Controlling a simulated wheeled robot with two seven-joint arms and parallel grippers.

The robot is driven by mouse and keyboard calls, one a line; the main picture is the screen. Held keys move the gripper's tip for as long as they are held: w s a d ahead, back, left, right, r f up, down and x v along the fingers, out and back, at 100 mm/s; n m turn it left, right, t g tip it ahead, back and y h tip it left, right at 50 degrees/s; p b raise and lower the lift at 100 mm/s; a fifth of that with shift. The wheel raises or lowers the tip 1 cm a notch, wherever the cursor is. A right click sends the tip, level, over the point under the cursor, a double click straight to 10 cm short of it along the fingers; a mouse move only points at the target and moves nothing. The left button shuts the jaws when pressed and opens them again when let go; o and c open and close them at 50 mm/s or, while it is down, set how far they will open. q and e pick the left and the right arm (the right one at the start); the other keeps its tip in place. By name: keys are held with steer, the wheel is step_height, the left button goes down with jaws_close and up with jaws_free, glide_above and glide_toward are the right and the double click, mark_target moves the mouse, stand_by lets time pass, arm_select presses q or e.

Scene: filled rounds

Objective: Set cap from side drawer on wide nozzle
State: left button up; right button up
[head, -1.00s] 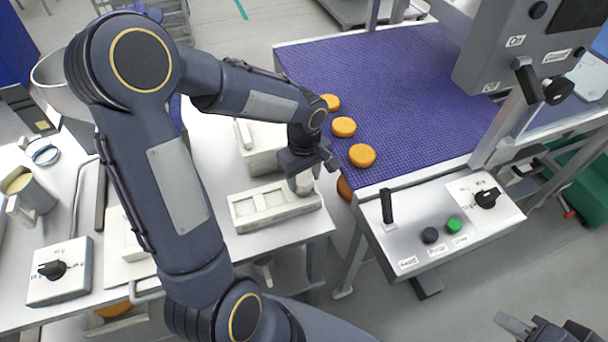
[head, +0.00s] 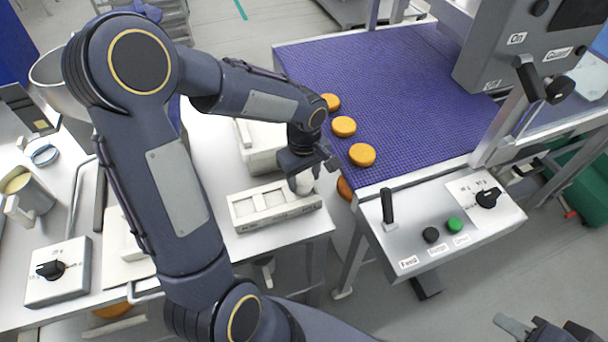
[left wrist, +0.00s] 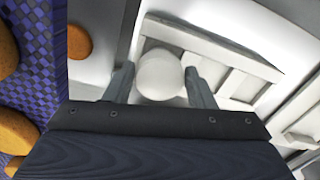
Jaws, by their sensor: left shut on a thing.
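My left gripper (left wrist: 160,82) is over the right end of a pale compartmented tray (head: 240,222), which could be the side drawer. Its two grey fingers are shut on a white round cap (left wrist: 160,75), one finger on each side. The cap also shows in the head view (head: 304,183), partly covered by the gripper. I cannot tell whether its underside is clear of the tray. The tray is also in the left wrist view (left wrist: 215,48). My right gripper (head: 520,326) is partly cut off at the bottom right corner, far from the tray. I cannot make out the wide nozzle.
A blue conveyor (head: 400,95) with several orange rounds (head: 362,155) lies right of the tray. A control panel (head: 440,235) stands at its front edge. A pale box (head: 262,148) is behind the tray. A jug (head: 25,195) and a dial box (head: 58,270) are on the left.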

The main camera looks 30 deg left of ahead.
arm_select(q)
steer(key=shift+f, duration=0.2)
steer(key=o, duration=1.5)
steer(key=shift+r+p, duration=2.3)
steer(key=shift+r, duration=1.25)
steer(key=shift+s+r, duration=0.15)
steer(key=shift+r, duration=0.1)
steer(key=s+d+r+m+t+h, duration=0.1)
steer(key=s+r+m+t, duration=0.1)
steer(key=s, duration=0.3)
steer(key=s+d+r+m+t+h, duration=0.1)
steer(key=s+r+m, duration=0.2)
steer(key=s+m, duration=0.2)
steer(key=s+d+r+m+t+h, duration=0.1)
steer(key=s+r+m+t, duration=0.1)
steer(key=s, duration=0.4)
steer(key=shift+s+d+r+m+t+h, duration=0.2)
steer(key=shift+r+m, duration=0.2)
steer(key=shift+m, duration=0.15)
steer(key=shift+s+d+r+m+t+h, duration=0.1)
steer(key=shift+d+r+m+h, duration=0.1)
steer(key=shift+r+m, duration=0.25)
